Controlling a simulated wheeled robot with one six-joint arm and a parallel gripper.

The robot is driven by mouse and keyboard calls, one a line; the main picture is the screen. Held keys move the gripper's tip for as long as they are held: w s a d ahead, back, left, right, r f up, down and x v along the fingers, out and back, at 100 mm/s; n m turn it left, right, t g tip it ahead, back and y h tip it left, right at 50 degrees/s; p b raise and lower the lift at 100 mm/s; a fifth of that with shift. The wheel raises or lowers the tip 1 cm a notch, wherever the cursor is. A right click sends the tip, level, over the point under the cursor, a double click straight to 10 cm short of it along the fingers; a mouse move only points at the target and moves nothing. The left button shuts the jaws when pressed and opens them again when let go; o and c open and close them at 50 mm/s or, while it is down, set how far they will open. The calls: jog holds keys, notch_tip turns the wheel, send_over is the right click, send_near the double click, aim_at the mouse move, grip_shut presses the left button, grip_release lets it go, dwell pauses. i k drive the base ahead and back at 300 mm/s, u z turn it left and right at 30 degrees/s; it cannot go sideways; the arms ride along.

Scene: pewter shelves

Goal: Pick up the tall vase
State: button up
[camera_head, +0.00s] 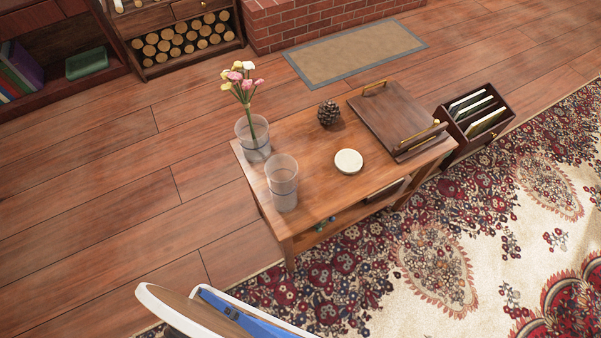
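A clear glass vase (283,184), tall and empty, stands upright near the front left corner of the wooden coffee table (318,202). Behind it and to its left stands a second clear glass vase (254,148), holding pink, white and yellow flowers (243,82). The two vases are close together; I cannot tell whether they touch. White and blue parts of my own arm show at the bottom edge, in front of the table and apart from both vases. My gripper's fingertips do not show.
A pine cone (328,113), a round white coaster (348,161) and a wooden tray (397,118) with brass handles share the tabletop. A dark file box (478,128) stands right of the table. Bare floor lies to the left; a patterned rug (420,265) lies in front.

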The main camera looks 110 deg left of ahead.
aim_at(280, 170)
jog(key=u, duration=4.25)
jog(key=k, duration=0.8)
jog(key=z, duration=0.75)
